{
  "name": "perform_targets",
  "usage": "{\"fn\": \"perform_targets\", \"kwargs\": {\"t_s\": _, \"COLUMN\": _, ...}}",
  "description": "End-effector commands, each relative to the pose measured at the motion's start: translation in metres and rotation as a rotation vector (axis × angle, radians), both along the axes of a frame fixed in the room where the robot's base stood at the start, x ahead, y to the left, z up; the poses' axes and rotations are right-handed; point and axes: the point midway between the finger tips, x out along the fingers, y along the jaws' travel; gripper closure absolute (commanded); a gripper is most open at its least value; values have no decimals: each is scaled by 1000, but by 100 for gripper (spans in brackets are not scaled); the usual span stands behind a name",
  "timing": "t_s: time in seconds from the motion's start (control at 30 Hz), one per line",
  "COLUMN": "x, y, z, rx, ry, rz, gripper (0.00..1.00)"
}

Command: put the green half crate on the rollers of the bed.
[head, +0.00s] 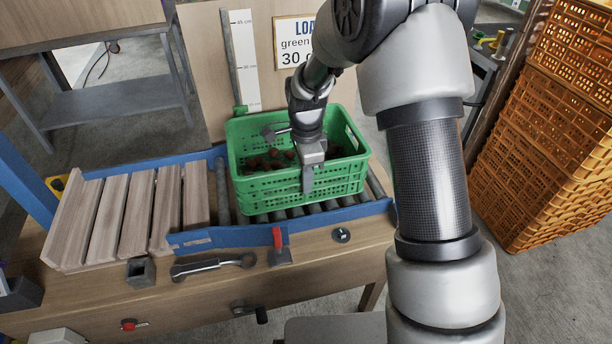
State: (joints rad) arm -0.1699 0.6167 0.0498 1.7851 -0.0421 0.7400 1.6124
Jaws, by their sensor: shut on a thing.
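The green half crate (265,192) is over the grey rollers (376,184) of the bed, between the blue side rails (215,238). It looks upright and holds several dark brown chestnuts in its bottom. My gripper (308,178) comes down from above and is shut on the crate's near wall, with one finger showing outside it. The other finger is hidden behind the wall and the gripper body. I cannot tell whether the crate's base rests fully on the rollers.
A sign (294,42) and a measuring strip (240,60) stand behind. Orange crates (545,150) are stacked at right.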

Motion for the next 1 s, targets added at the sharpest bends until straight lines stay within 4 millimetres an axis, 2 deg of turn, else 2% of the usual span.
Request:
{"fn": "perform_targets", "kwargs": {"t_s": 0.23, "x": 3, "y": 0, "z": -1, "rx": 2, "ry": -9, "rz": 0, "gripper": 100}}
{"fn": "perform_targets", "kwargs": {"t_s": 0.27, "x": 0, "y": 0, "z": -2, "rx": 0, "ry": 0, "rz": 0, "gripper": 86}}
{"fn": "perform_targets", "kwargs": {"t_s": 0.33, "x": 0, "y": 0, "z": -2, "rx": 0, "ry": 0, "rz": 0, "gripper": 74}}
{"fn": "perform_targets", "kwargs": {"t_s": 0.37, "x": 0, "y": 0, "z": -2, "rx": 0, "ry": 0, "rz": 0, "gripper": 72}}
{"fn": "perform_targets", "kwargs": {"t_s": 0.67, "x": 0, "y": 0, "z": 0, "rx": 0, "ry": 0, "rz": 0, "gripper": 72}}
{"fn": "perform_targets", "kwargs": {"t_s": 0.83, "x": 1, "y": 0, "z": 19, "rx": 0, "ry": -3, "rz": 0, "gripper": 72}}
{"fn": "perform_targets", "kwargs": {"t_s": 1.0, "x": 2, "y": 0, "z": 57, "rx": 1, "ry": -6, "rz": 0, "gripper": 72}}
